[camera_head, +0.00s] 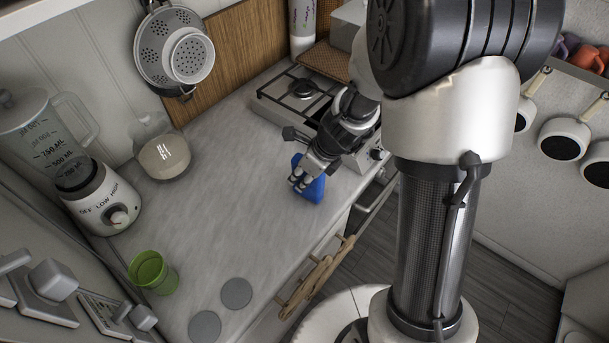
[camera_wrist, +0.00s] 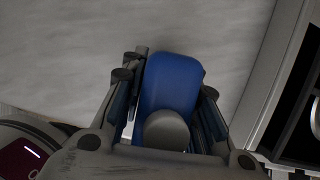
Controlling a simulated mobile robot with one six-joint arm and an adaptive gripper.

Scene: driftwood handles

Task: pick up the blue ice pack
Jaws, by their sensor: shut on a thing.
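The blue ice pack (camera_head: 314,190) is at the right edge of the grey counter, just in front of the stove. My gripper (camera_head: 301,181) is over it, with its fingers shut on it. In the wrist view the blue ice pack (camera_wrist: 172,82) sits between the two fingers of my gripper (camera_wrist: 168,122), one on each side. The fingers and the wrist hide part of it. I cannot tell whether it touches the counter or is lifted slightly.
A gas stove (camera_head: 290,97) stands behind my gripper. A glass jar (camera_head: 163,155), a blender (camera_head: 98,198) and a green cup (camera_head: 153,272) stand on the counter (camera_head: 215,215) to the left. Two grey discs (camera_head: 236,293) lie near the front. The counter's middle is clear.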

